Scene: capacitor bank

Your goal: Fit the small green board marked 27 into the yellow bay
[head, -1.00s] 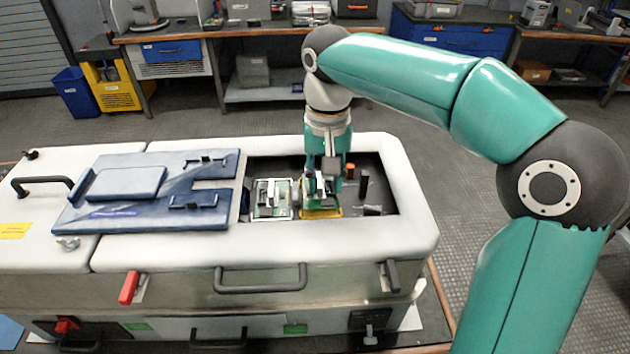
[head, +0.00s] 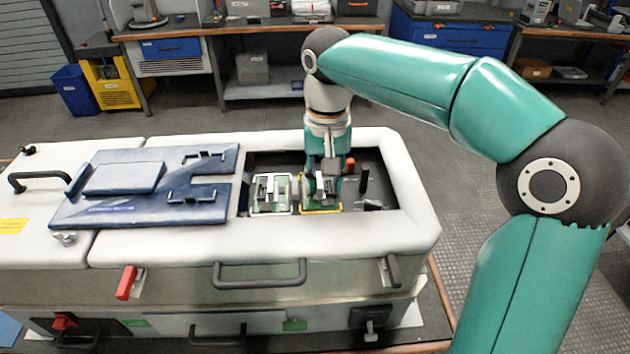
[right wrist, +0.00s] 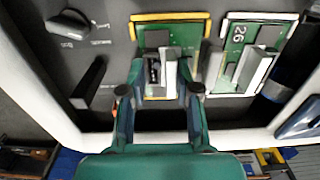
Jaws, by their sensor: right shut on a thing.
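The small green board (right wrist: 182,36) is inside the yellow-edged bay (right wrist: 171,17), where it appears to lie flat; its number is hidden or too small to read. The bay's yellow edge also shows in the head view (head: 321,211). My right gripper (right wrist: 160,90) is shut on the board's grey upright handle, with a finger on each side, directly above the bay. It also shows in the head view (head: 324,188), coming down from above. Whether the board is fully seated cannot be told. My left gripper is not in view.
A green board marked 26 (right wrist: 238,36) sits in a white-edged bay beside it. A black knob (right wrist: 70,25) and a black lever (right wrist: 89,82) stand on the dark panel. The white cabinet rim (head: 330,235) surrounds the opening. A blue cover (head: 135,208) lies left.

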